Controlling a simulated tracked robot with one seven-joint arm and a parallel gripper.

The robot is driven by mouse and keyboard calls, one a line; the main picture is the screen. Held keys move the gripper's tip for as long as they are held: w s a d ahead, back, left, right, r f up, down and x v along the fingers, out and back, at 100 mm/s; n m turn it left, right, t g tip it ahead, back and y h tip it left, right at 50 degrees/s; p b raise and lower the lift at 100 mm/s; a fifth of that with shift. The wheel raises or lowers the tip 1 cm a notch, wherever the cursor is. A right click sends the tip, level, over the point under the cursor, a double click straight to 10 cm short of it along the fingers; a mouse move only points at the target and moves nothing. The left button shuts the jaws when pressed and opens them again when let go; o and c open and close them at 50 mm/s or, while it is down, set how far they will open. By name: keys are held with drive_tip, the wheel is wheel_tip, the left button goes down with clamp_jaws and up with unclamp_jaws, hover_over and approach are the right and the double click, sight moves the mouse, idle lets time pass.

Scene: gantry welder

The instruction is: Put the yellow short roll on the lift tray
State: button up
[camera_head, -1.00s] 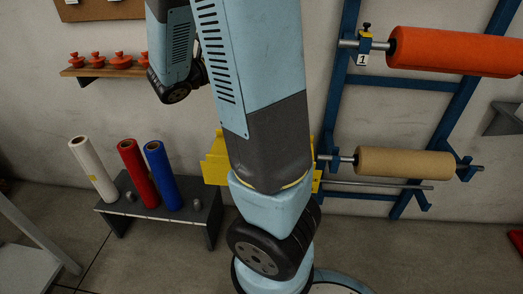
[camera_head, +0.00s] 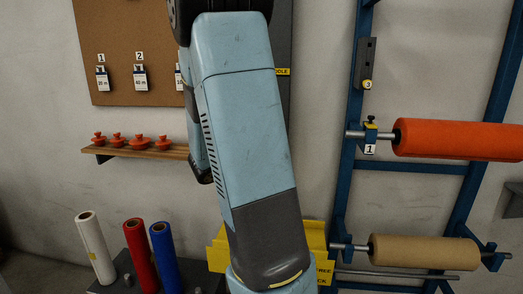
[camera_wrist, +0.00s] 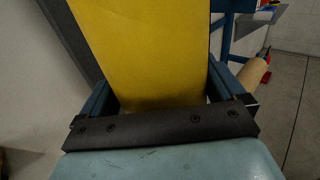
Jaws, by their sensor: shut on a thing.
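My gripper (camera_wrist: 162,98) shows in the wrist view with its two blue fingers on either side of a broad yellow thing (camera_wrist: 145,45), which looks like the yellow short roll. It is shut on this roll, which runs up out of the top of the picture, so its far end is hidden. In the head view my arm fills the middle, and neither the gripper nor the held roll shows. I cannot make out the lift tray for sure in either view.
A blue rack on the right carries an orange roll (camera_head: 455,140) and a tan roll (camera_head: 420,251). A yellow holder (camera_head: 316,240) is partly behind my arm. White (camera_head: 95,248), red (camera_head: 140,268) and blue (camera_head: 164,258) rolls stand at lower left. A shelf (camera_head: 150,151) holds several red knobs.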

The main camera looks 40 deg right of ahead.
drive_tip(key=w+d+f, duration=0.3)
drive_tip(key=d+f, duration=0.3)
drive_tip(key=f, duration=0.3)
drive_tip(key=shift+w+f, duration=0.2)
drive_tip(key=shift+f, duration=0.15)
idle(0.3)
drive_tip(key=o, duration=1.7)
drive_tip(key=shift+f, duration=0.1)
